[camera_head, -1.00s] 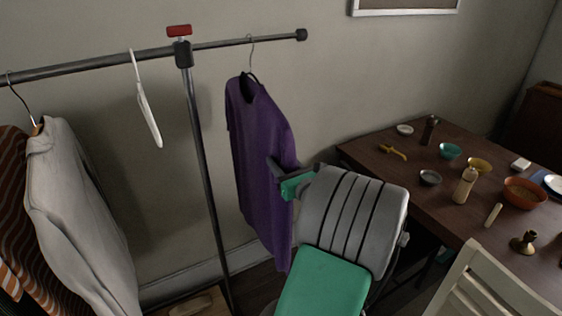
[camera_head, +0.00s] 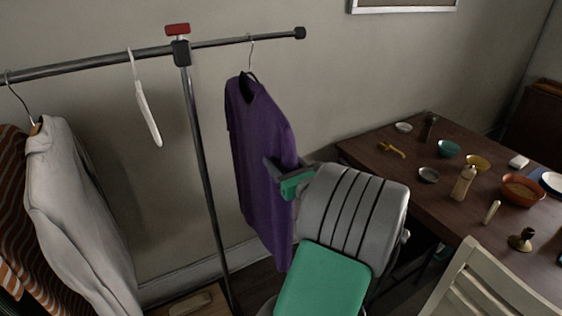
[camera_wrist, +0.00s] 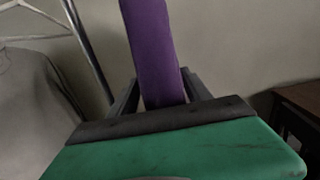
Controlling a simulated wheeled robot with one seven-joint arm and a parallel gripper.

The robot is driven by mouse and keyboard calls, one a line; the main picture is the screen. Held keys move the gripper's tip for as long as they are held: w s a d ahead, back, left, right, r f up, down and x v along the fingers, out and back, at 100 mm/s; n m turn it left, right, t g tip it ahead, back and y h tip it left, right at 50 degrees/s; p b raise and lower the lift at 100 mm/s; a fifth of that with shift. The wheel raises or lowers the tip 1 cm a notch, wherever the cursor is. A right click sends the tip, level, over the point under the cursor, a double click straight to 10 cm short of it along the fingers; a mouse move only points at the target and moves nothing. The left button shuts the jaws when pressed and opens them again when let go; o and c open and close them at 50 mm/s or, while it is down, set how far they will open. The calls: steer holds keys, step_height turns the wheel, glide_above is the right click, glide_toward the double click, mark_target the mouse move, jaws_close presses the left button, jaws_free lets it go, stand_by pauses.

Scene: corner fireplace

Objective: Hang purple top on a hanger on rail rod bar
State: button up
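The purple top (camera_head: 258,150) hangs on a dark hanger (camera_head: 251,76), whose thin metal hook is over the right part of the rail rod bar (camera_head: 225,43). Its lower end hangs free. My gripper (camera_head: 283,172) is at the right side of the top, at about mid height. In the wrist view, the top (camera_wrist: 152,50) shows as a narrow purple strip between the two spread fingers (camera_wrist: 160,90). A small gap shows beside the left finger. The fingers look open around the cloth; the far fingertips are partly hidden.
An empty white hanger (camera_head: 147,108), a grey top (camera_head: 75,200) and a striped garment (camera_head: 15,220) hang to the left. The rack's upright post (camera_head: 205,170) stands left of the purple top. A table (camera_head: 400,185) with bowls and bottles and a chair (camera_head: 480,285) are at right.

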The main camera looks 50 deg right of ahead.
steer(key=shift+o, duration=0.7)
steer(key=shift+s+f, duration=0.1)
steer(key=b+v, duration=0.1)
steer(key=v, duration=0.6)
steer(key=shift+s, duration=0.4)
